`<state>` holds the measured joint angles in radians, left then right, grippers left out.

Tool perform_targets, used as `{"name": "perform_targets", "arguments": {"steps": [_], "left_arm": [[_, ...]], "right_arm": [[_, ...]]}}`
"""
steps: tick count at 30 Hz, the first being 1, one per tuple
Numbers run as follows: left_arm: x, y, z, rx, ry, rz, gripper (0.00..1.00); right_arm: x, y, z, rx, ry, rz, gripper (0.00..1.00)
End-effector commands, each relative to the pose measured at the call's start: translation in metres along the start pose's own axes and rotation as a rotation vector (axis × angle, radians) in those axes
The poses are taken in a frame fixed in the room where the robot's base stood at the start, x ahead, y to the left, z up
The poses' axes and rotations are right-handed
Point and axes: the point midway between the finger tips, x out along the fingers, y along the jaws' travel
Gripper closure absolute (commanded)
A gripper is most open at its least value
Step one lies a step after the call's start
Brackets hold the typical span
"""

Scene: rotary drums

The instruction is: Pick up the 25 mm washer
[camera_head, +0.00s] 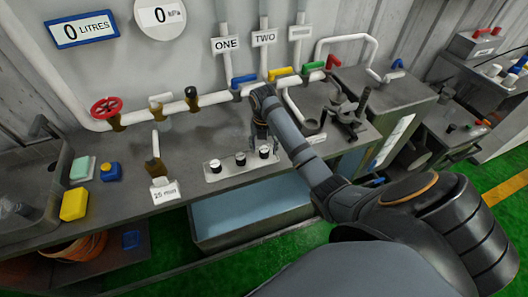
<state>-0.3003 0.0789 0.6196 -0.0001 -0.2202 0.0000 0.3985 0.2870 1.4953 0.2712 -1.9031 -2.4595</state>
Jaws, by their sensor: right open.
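A small white label (165,191) with "mm" lettering stands at the front of the bench, its number too small to read surely. A brass-coloured fitting (154,166) stands just behind it. I cannot make out a separate washer there. My right gripper (262,139) points down over the bench, open, just behind a pale plate with several black-and-white knobs. Its fingers look empty, and it is well to the right of the label. My left gripper is not in view.
The pale plate (226,171) sits near the bench's front edge. White pipes with coloured valve handles, including a red wheel (106,107), run along the back. A yellow block (74,204) lies at left. A water trough (250,209) is below. Dark clamp-like fittings (347,116) stand at right.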

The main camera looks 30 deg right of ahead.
Motion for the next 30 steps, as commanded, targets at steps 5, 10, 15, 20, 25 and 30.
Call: {"name": "perform_targets", "arguments": {"steps": [5,10,15,20,25,30], "left_arm": [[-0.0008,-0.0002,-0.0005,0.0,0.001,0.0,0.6],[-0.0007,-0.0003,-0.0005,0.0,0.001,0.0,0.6],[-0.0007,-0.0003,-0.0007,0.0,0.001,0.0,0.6],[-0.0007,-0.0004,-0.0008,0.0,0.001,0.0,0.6],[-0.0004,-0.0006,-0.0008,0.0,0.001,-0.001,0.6],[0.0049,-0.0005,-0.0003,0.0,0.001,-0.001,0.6]], "right_arm": [[0.0026,-0.0002,-0.0001,0.0,0.0,-0.001,0.38],[0.0024,-0.0002,-0.0001,0.0,0.0,0.0,0.53],[0.0023,-0.0002,0.0,0.0,-0.001,0.0,0.77],[0.0022,-0.0002,0.0,0.0,-0.001,0.0,0.92],[0.0019,-0.0001,0.0001,0.0,-0.001,0.0,0.92],[-0.0049,0.0002,0.0008,0.001,-0.003,0.001,0.92]]}}
